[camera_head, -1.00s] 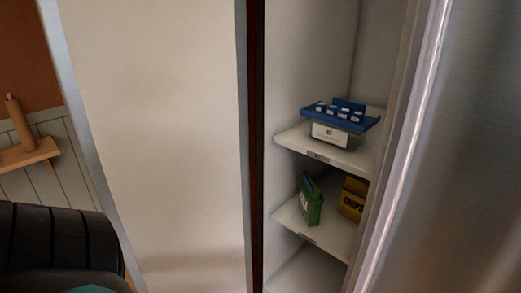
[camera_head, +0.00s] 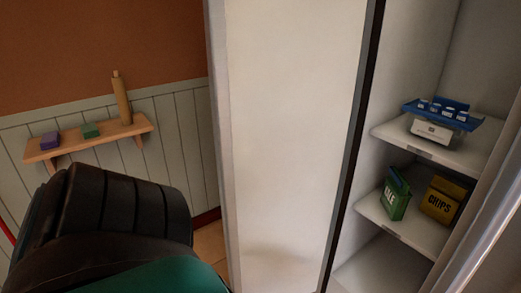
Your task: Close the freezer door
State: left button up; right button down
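The freezer door (camera_head: 295,140) stands open, its pale inner face turned to me in the middle of the head view. Its hinge side meets the freezer compartment (camera_head: 395,85) at the right. Inside, shelves hold a blue tray on a white box (camera_head: 440,120), a green box (camera_head: 394,195) and a yellow chips box (camera_head: 443,200). A dark, ribbed part of my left arm shows at the lower left, in front of the door's free edge and apart from it in the picture. Neither gripper is in view.
A wooden wall shelf (camera_head: 90,144) at the left carries a purple block (camera_head: 50,140), a green block (camera_head: 90,130) and a tan bottle-like item (camera_head: 122,102). A strip of wooden floor (camera_head: 210,243) shows left of the door.

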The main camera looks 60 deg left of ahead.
aim_at(285, 77)
jog(key=k+j+z, duration=0.2)
jog(key=k+j, duration=0.4)
jog(key=k+j+z, duration=0.1)
jog(key=k+j, duration=0.15)
jog(key=j, duration=0.15)
jog(key=k+j+z, duration=0.1)
jog(key=k+j, duration=0.15)
jog(key=j, duration=0.15)
jog(key=k+j+z, duration=0.1)
jog(key=j, duration=0.35)
jog(key=k+j, duration=0.1)
jog(key=j, duration=0.35)
jog(key=i+j+z, duration=0.15)
jog(key=j, duration=0.7)
jog(key=j+z, duration=0.1)
jog(key=j, duration=0.75)
